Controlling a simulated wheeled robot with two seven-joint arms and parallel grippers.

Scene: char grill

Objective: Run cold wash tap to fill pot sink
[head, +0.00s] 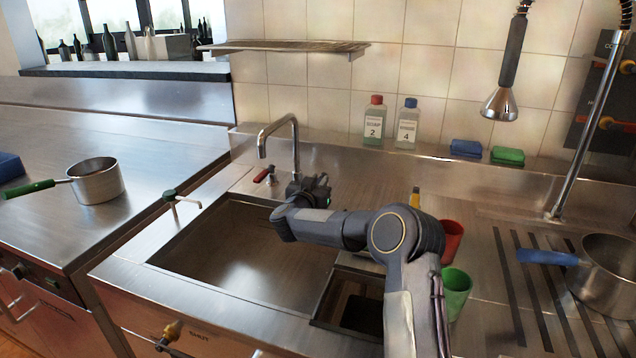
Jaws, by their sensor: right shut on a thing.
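The wash tap (279,134) is a curved steel spout at the back of the pot sink (170,243), a wide steel basin. No stream shows under the spout's mouth, and I cannot make out a water level in the basin. A red-handled tap lever (264,174) sits left of the spout's base. My right gripper (308,188) reaches over the basin to the right side of the spout's base. It is shut on the tap handle there, which the gripper itself hides. My left gripper is not in view.
A smaller basin (361,315) lies right of the pot sink, below my right arm. Red (452,240) and green (456,290) cups stand beside it. A blue-handled pot (606,280) is on the drainer. A green-handled pot (97,182) is on the left counter.

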